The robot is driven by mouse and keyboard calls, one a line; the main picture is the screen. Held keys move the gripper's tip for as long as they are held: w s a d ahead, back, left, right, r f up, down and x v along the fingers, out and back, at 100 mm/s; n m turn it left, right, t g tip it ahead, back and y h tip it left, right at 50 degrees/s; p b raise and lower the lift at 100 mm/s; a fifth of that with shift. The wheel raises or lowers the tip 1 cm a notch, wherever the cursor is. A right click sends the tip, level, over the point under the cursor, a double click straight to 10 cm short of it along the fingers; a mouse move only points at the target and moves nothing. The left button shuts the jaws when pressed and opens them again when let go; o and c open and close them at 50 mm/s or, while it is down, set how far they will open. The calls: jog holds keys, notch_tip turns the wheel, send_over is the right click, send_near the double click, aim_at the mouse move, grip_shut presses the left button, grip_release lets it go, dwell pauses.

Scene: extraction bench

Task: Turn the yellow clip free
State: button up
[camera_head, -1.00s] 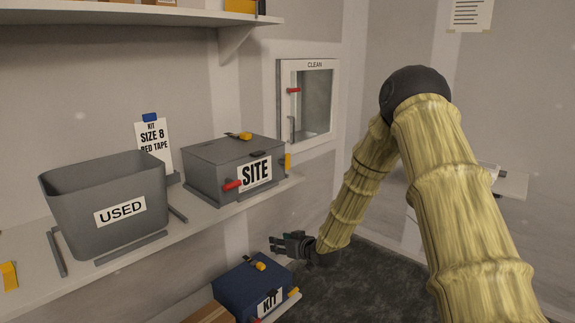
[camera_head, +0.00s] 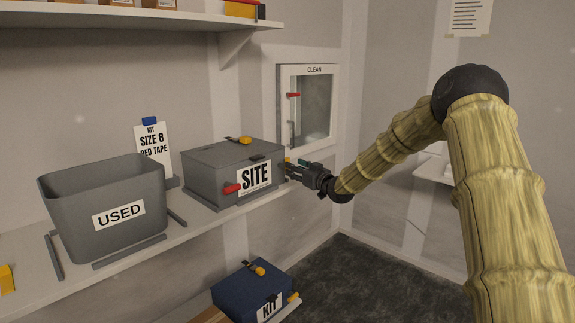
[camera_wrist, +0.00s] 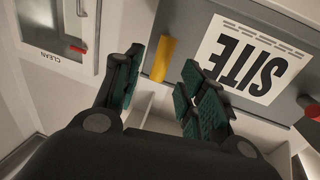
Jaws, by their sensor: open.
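A yellow clip (camera_wrist: 163,58) is on the front of the grey SITE box (camera_wrist: 215,20), beside its label, in the wrist view. In the head view only a bit of that clip (camera_head: 287,161) shows, at the right end of the SITE box (camera_head: 205,180), partly hidden by my gripper (camera_head: 290,171). In the wrist view my gripper (camera_wrist: 160,82) is open, with its dark green-padded fingers on either side of the clip's line. The clip lies beyond the fingertips, and I see no contact. A second yellow piece (camera_head: 244,140) sits on the lid.
A red handle (camera_head: 232,188) is on the SITE box's front. The grey USED bin (camera_head: 70,200) stands left on the shelf (camera_head: 190,228). A blue KIT box (camera_head: 240,292) with yellow pieces is below. The CLEAN wall cabinet (camera_head: 309,70) is behind.

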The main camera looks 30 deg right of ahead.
aim_at(284, 165)
jog(key=shift+w+a+p, duration=0.1)
jog(key=shift+w+a, duration=0.05)
jog(key=shift+w, duration=0.8)
jog(key=shift+w+a+p, duration=0.1)
jog(key=shift+w+a, duration=0.1)
jog(key=shift+w, duration=0.8)
jog(key=shift+w+a+p, duration=0.1)
jog(key=shift+w+a, duration=0.05)
jog(key=shift+w, duration=0.8)
grip_shut()
